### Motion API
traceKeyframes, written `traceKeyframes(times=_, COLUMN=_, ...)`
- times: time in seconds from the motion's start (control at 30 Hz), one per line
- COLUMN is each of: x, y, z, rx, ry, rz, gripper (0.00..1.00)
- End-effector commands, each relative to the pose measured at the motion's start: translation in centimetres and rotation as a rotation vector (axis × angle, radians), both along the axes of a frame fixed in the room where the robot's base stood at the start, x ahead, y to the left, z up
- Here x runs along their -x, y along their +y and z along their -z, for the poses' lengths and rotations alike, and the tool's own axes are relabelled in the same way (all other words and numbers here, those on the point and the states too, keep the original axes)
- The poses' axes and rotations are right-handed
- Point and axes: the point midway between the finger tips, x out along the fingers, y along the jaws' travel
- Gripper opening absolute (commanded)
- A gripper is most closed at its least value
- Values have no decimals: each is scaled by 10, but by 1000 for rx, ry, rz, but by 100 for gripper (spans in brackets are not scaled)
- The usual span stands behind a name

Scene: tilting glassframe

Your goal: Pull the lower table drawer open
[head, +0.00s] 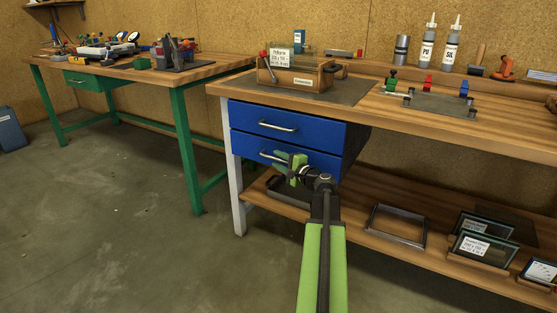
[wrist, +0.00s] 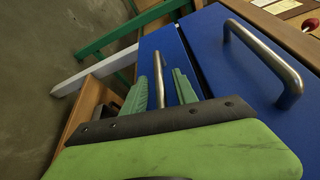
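The lower table drawer (head: 243,147) is a blue front with a metal bar handle (head: 266,155), below the blue upper drawer (head: 315,131). Both fronts look flush and closed. My gripper (head: 285,160) is at the right part of the lower handle and hides some of it. In the wrist view, the green fingers of my gripper (wrist: 163,86) stand apart, one on each side of the lower handle (wrist: 158,68). Gaps show between handle and fingers. The upper drawer's handle (wrist: 265,60) is to the right there, clear of the fingers.
The wooden workbench (head: 230,90) has a lower shelf (head: 360,240) holding a metal frame (head: 397,227) and glass panes (head: 480,245). A wooden box (head: 295,75) stands above the drawers. A green-legged table (head: 185,140) is at left. The floor (head: 120,230) before it is clear.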

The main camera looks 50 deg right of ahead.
Motion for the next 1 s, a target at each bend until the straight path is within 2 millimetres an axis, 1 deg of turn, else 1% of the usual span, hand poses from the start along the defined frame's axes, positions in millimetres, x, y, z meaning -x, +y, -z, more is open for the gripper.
traceKeyframes(times=0.03, x=-7, y=-1, z=1, rx=0, ry=1, rz=-2, gripper=34)
traceKeyframes(times=0.13, x=-14, y=-2, z=1, rx=0, ry=0, rz=0, gripper=34)
traceKeyframes(times=0.4, x=-15, y=-1, z=1, rx=0, ry=0, rz=0, gripper=34)
traceKeyframes(times=0.43, x=-15, y=-1, z=1, rx=0, ry=0, rz=0, gripper=33)
traceKeyframes(times=0.6, x=-16, y=-1, z=1, rx=1, ry=1, rz=-1, gripper=11)
traceKeyframes(times=0.7, x=-16, y=-1, z=1, rx=0, ry=1, rz=-1, gripper=0)
traceKeyframes(times=1.0, x=-16, y=-1, z=1, rx=0, ry=1, rz=-2, gripper=0)
